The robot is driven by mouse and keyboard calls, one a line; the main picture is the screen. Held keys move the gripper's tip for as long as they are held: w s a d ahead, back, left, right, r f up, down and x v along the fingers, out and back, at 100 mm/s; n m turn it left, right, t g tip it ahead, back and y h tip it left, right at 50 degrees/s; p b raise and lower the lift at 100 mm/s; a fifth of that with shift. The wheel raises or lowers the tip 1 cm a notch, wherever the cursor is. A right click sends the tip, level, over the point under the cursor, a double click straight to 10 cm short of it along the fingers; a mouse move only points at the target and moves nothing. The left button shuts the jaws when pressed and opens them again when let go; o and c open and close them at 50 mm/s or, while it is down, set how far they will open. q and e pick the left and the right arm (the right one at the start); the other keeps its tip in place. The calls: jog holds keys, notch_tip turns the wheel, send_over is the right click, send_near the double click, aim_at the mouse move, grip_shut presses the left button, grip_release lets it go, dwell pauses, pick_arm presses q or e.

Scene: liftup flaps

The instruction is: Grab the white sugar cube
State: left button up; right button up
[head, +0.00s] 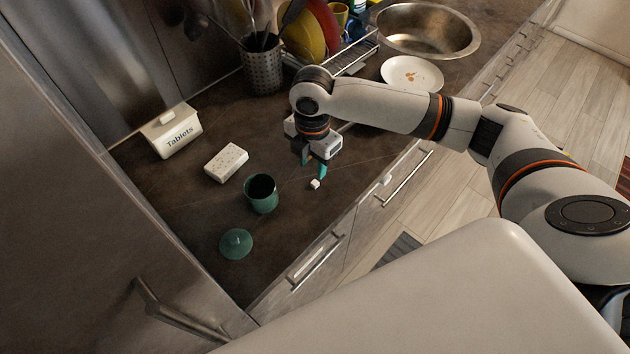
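A small white sugar cube (314,184) lies on the dark countertop (290,222), near its front edge. My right gripper (313,170) points down just behind and above the cube. Its two teal fingertips are apart, and nothing shows between them. The cube appears just in front of the fingertips; I cannot tell the exact height gap. My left gripper is not in view.
A green cup (261,194) stands left of the cube, with a round green lid (236,243) nearby. A speckled white block (226,162) and a white tablets box (172,131) lie further left. A plate (411,74), sink (427,30) and utensil holder (262,68) are behind.

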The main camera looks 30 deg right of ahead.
aim_at(314, 184)
notch_tip(314, 184, down, 2)
jog(key=f, duration=0.1)
jog(key=f+p, duration=0.1)
jog(key=f, duration=0.2)
jog(key=shift+w+d+f+p, duration=0.2)
jog(key=shift+d+f+p, duration=0.05)
jog(key=shift+f+p, duration=0.15)
jog(key=shift+f, duration=0.4)
jog(key=shift+c, duration=0.2)
grip_shut()
